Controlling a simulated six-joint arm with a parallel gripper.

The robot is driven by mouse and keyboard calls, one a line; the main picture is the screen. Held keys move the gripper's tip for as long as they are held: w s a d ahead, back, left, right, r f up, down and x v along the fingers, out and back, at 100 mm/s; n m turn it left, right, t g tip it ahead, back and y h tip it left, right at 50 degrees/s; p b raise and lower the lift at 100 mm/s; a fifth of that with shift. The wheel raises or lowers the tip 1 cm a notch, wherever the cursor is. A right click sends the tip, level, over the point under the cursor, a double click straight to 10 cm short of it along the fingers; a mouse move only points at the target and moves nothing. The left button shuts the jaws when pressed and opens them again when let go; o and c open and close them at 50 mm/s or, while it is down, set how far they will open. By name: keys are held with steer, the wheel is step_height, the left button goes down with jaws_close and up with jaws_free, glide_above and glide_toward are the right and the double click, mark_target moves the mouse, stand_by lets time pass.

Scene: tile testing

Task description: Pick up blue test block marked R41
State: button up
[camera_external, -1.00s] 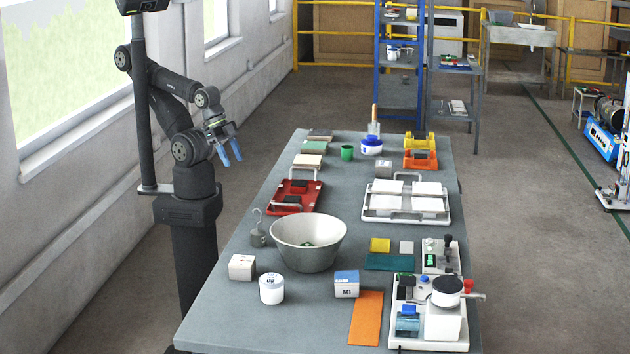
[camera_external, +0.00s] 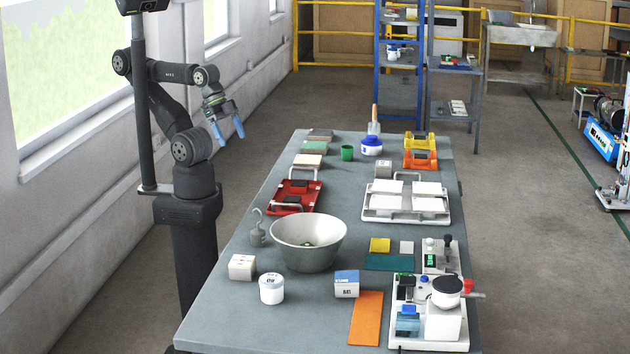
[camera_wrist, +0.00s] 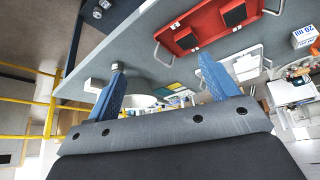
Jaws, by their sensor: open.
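A small white box with a blue top and dark printing (camera_external: 346,284) stands on the near part of the table in the external view. Its print is too small to read surely as R41. A smaller blue block (camera_external: 408,323) sits on the white machine at the near right; I see no readable mark on it. My gripper (camera_external: 229,131) is open and empty, with blue fingers pointing down, in the air left of the table's far half and far from both. In the wrist view its two fingers (camera_wrist: 160,65) are spread apart with nothing held between them.
A metal bowl (camera_external: 290,255), a hook weight (camera_external: 257,236), a white jar (camera_external: 272,291) and an orange plate (camera_external: 366,330) are near the blue-topped box. A red tray (camera_external: 309,206) and a white tray (camera_external: 372,216) with handles stand farther back. Bare table (camera_external: 225,310) shows at the near left.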

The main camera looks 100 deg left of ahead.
steer(key=w+d+r+m+g, duration=0.2)
steer(key=w+d+r+m, duration=0.2)
steer(key=w+d+r, duration=1)
steer(key=m+g+h, duration=0.2)
steer(key=m, duration=0.6)
glide_above(347, 276)
steer(key=s+a, duration=0.2)
steer(key=a, duration=0.4)
step_height(347, 276, down, 18)
steer(key=x, duration=1.1)
steer(key=shift+s+d, duration=0.1)
steer(key=shift+w+x, duration=0.2)
steer(key=shift+x, duration=2.9)
